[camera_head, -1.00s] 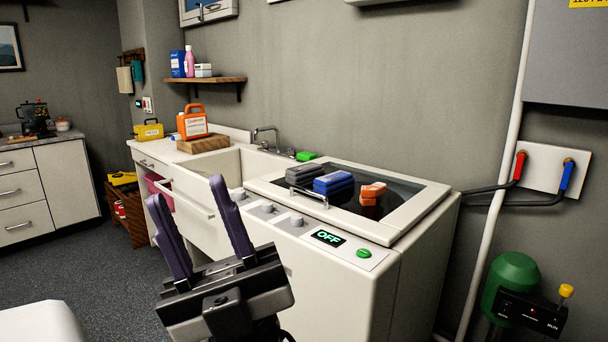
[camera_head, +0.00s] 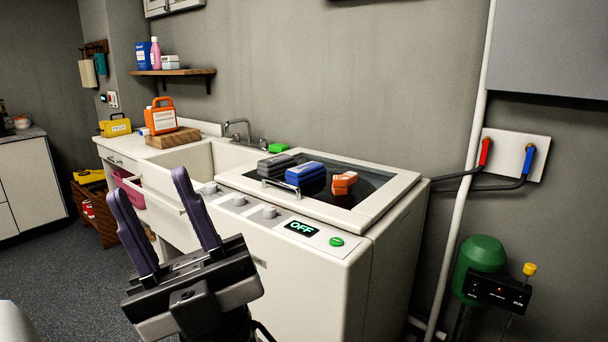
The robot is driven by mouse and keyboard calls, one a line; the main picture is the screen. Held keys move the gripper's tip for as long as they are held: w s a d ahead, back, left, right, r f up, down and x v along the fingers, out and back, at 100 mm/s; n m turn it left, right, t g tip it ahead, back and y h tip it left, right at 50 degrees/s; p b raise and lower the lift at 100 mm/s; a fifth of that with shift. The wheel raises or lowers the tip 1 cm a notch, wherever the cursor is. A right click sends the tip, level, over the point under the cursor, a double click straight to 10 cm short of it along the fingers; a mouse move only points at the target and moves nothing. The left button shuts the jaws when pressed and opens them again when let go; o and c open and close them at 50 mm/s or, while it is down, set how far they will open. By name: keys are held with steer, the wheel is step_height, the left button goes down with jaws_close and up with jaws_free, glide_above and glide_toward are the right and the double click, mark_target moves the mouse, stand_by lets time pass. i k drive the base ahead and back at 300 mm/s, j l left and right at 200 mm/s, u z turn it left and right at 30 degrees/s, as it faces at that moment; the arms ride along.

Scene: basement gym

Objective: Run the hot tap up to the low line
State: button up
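A grey metal tap (camera_head: 238,129) stands at the back of a white sink (camera_head: 226,156), between the counter and the washer. Small parts by its base could be handles, but which is hot I cannot tell. The inside of the sink is mostly hidden, and I see no water and no low line. On the wall at the right, a red lever (camera_head: 485,152) and a blue lever (camera_head: 529,159) sit on a white plate with dark hoses. My gripper (camera_head: 147,181) is open and empty, its two purple fingers apart, in front of the sink and cabinet.
The white washer (camera_head: 305,262) shows OFF; a blue box (camera_head: 305,173), a dark box and an orange item are on its lid. An orange jug (camera_head: 160,116) stands on a wooden block. A green tank (camera_head: 480,255) stands right.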

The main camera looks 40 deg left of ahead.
mark_target(237, 137)
steer(key=u, duration=1.7)
